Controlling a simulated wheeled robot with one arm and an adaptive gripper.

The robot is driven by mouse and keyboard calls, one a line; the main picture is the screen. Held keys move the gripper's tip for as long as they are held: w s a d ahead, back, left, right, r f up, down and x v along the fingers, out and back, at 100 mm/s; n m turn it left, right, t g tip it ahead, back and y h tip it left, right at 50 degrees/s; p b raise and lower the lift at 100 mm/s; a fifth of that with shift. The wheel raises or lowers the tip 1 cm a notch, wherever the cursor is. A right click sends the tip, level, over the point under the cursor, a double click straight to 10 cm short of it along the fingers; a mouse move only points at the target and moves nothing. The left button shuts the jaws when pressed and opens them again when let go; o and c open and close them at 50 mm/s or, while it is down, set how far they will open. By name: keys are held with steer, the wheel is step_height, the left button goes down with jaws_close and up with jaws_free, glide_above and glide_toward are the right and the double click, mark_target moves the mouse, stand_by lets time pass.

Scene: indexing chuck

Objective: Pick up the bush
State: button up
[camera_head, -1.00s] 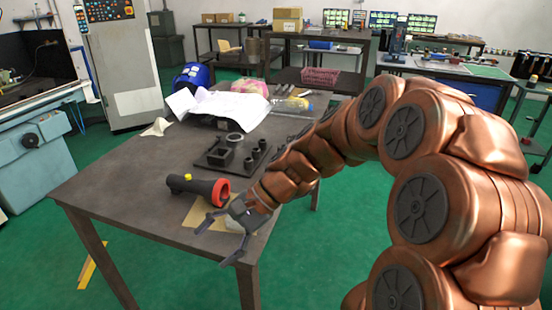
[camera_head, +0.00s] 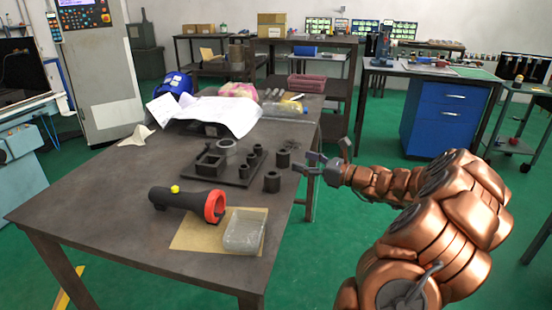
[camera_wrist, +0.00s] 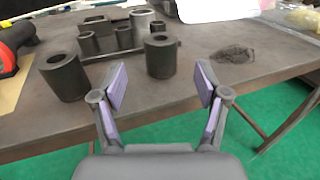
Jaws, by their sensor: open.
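Two dark hollow cylindrical bushes stand upright on the table near its right edge; I cannot tell which one the task means. The nearer bush (camera_head: 272,181) is at the left in the wrist view (camera_wrist: 62,77). The farther bush (camera_head: 283,158) is near the middle in the wrist view (camera_wrist: 161,56), just beyond the gap between my fingers. My gripper (camera_head: 307,175) is open and empty, off the table's right edge, pointing toward the bushes. In the wrist view its purple-padded fingers (camera_wrist: 160,86) are apart, touching nothing.
A dark fixture plate (camera_head: 225,171) with several upright pieces lies left of the bushes. A black and red flashlight (camera_head: 188,200) and a clear box (camera_head: 244,232) sit in front. A dark, flat tangled patch (camera_wrist: 233,54) lies right of the farther bush. Papers (camera_head: 215,113) lie behind.

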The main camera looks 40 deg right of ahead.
mark_target(289, 155)
steer(key=shift+w+a, duration=0.15)
steer(key=shift+w, duration=0.35)
steer(key=x, duration=0.7)
steer(key=shift+s+r, duration=0.1)
steer(key=shift+r, duration=0.15)
jaws_close()
